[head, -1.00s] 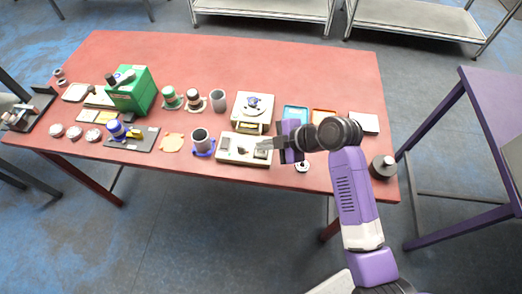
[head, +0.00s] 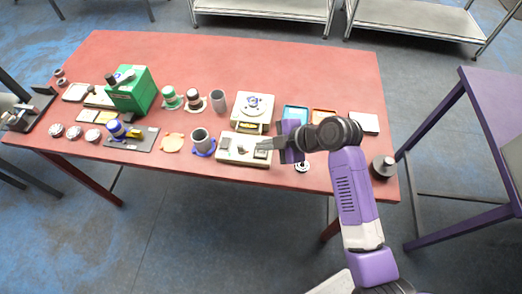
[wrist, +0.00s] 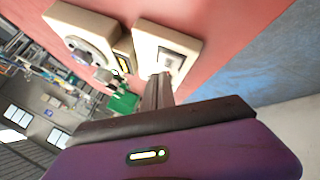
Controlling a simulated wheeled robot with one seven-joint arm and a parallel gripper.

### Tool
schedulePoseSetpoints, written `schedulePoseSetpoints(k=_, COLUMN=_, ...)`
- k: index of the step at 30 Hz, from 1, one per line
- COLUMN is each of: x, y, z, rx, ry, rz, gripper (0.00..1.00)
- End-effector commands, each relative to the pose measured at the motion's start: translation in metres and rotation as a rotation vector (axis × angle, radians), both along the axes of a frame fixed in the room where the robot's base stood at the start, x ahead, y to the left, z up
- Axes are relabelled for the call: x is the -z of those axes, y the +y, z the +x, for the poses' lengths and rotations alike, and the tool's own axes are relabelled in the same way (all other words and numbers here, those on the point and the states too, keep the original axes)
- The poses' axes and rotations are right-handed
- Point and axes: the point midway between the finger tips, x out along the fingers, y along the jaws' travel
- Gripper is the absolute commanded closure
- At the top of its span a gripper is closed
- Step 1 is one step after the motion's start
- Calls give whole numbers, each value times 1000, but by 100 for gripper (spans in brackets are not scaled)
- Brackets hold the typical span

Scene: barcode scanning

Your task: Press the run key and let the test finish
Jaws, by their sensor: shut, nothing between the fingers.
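A cream keypad unit (head: 228,159) lies near the front edge of the red table, with dark parts on its top. It also shows in the wrist view (wrist: 190,43), with a pale inset panel. I cannot tell which part is the run key. A cream instrument (head: 239,118) with a round pan on top and a small yellowish display stands just behind it; the wrist view shows it at the upper left (wrist: 65,14). My gripper (head: 262,144) is shut and empty, its fingertips over the right part of the keypad unit. Contact cannot be told.
Blue (head: 296,113) and orange trays lie right of the instrument, partly behind my arm. A grey cup (head: 201,141) on a blue holder stands close left of the keypad unit. A green box (head: 140,92) and several jars stand farther left. A dark weight (head: 383,166) sits at the right corner.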

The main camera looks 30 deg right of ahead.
Motion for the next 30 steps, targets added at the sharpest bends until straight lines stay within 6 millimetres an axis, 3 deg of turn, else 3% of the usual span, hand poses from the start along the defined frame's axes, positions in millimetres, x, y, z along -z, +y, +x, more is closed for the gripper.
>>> schedulePoseSetpoints(k=30, x=11, y=0, z=0, rx=0, ry=0, rz=0, gripper=100)
